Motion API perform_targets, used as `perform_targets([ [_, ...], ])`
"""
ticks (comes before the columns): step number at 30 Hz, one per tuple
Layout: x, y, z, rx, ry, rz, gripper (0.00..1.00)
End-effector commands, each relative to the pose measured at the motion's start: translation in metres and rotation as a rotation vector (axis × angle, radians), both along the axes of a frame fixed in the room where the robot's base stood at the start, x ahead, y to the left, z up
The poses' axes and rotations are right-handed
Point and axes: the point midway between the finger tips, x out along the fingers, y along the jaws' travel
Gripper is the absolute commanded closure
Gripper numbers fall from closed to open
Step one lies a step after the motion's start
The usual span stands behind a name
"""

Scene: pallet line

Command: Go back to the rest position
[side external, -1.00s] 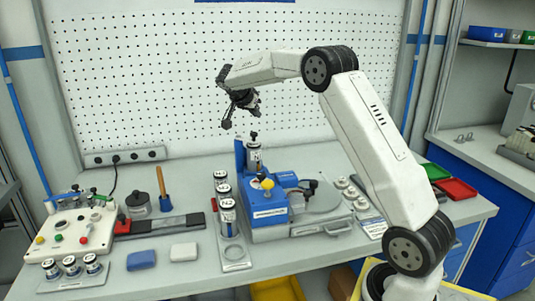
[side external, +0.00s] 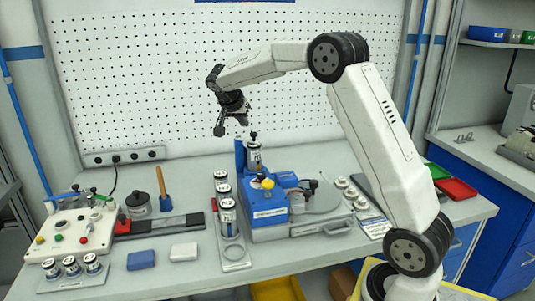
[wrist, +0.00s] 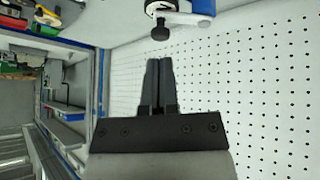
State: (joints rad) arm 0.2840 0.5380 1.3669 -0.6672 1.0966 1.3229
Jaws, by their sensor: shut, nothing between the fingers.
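My gripper (side external: 219,131) hangs in the air in front of the white pegboard, above and slightly left of the blue machine. In the wrist view my gripper (wrist: 159,62) shows its two dark fingers close together with nothing between them. It is apart from everything on the bench.
The blue machine (side external: 266,209) with a yellow knob stands mid-bench, with labelled cans (side external: 228,216) in a rack to its left. A control box (side external: 72,235) stands at the left. Red and green trays (side external: 456,189) lie at the right. The pegboard (side external: 150,75) rises behind.

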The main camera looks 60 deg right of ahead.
Motion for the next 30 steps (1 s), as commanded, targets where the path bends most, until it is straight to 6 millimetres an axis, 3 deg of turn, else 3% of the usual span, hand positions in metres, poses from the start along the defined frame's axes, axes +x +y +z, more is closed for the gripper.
perform_targets([
  [14,-0.058,0.122,-0.071,0.233,0.175,0.591,1.0],
  [21,-0.105,0.175,-0.102,0.308,0.219,0.86,1.0],
  [30,-0.176,0.227,-0.135,0.35,0.246,1.155,1.0],
])
